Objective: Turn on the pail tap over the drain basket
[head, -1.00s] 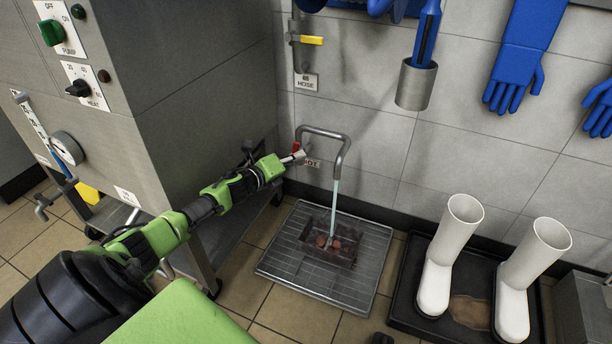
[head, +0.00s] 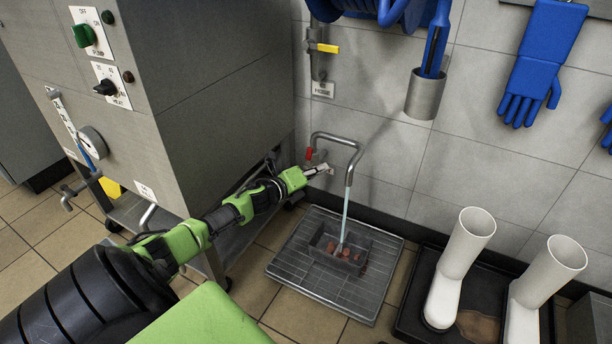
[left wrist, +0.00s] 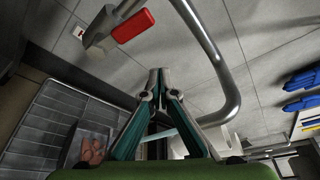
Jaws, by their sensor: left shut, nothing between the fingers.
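The pail tap is a bent steel pipe (head: 345,139) on the tiled wall with a red lever (head: 309,153) at its base. A stream of water (head: 346,210) falls from its spout into the drain basket (head: 318,243), which holds reddish-brown lumps. My left gripper (head: 326,168) is shut and empty, just below and right of the lever. In the left wrist view the gripper's closed fingertips (left wrist: 158,74) are apart from the red lever (left wrist: 133,25), with the pipe (left wrist: 222,60) to the right. My right gripper is not in view.
The basket sits on a floor grate (head: 300,272). A steel machine (head: 215,90) with knobs and a gauge stands left of the tap. White boots (head: 460,265) stand in a black tray at the right. A hose valve with a yellow handle (head: 328,48) is above the tap.

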